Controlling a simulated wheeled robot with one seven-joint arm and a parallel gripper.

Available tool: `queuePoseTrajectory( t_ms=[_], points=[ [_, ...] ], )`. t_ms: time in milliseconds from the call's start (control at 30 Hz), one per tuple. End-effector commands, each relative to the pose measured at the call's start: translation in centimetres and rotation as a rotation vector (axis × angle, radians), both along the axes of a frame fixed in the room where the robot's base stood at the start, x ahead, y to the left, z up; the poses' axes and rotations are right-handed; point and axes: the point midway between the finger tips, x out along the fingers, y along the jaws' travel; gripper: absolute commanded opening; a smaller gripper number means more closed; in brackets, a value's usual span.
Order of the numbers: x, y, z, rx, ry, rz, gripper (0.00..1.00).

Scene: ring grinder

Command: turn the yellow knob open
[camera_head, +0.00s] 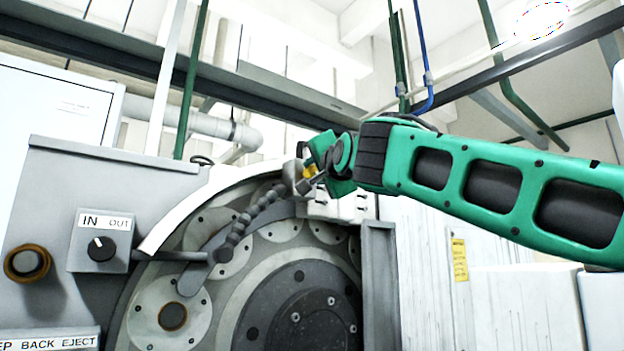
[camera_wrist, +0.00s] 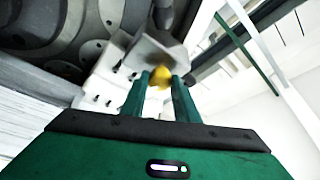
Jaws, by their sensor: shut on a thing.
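The yellow knob (camera_head: 310,170) sits on a small grey metal block (camera_head: 294,176) at the upper right of the round grinder face. The knob also shows in the wrist view (camera_wrist: 160,77), between the two green fingers. My gripper (camera_head: 318,172) comes in from the right and is shut on the knob; the fingers show on both sides of it in the wrist view (camera_wrist: 160,88). Part of the knob is hidden by the fingers. The knob's angle is too small to tell.
A segmented hose (camera_head: 241,222) runs from the block down to a grey arm on the grinder (camera_head: 290,310). A control box with an IN/OUT dial (camera_head: 101,248) is at the left. Pipes and a dark beam (camera_head: 270,92) cross behind and above.

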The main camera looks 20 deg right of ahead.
Motion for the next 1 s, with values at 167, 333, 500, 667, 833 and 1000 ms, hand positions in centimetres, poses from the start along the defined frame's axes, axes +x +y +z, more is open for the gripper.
queuePoseTrajectory(
  t_ms=[167, 333, 500, 667, 833, 1000],
  points=[
    [0.2, -0.4, -0.2, 0.001, 0.006, -0.008, 0.05],
    [0.2, -0.4, -0.2, 0.001, 0.005, -0.007, 0.44],
    [0.1, -0.3, -0.1, 0.000, 0.003, -0.005, 0.46],
    [-0.1, -0.2, -0.1, 0.000, 0.001, -0.004, 0.46],
    [-1.4, -0.1, -0.2, 0.000, -0.001, -0.003, 0.46],
    [-4.2, 0.0, -0.8, 0.000, -0.001, -0.003, 0.46]
  ],
)
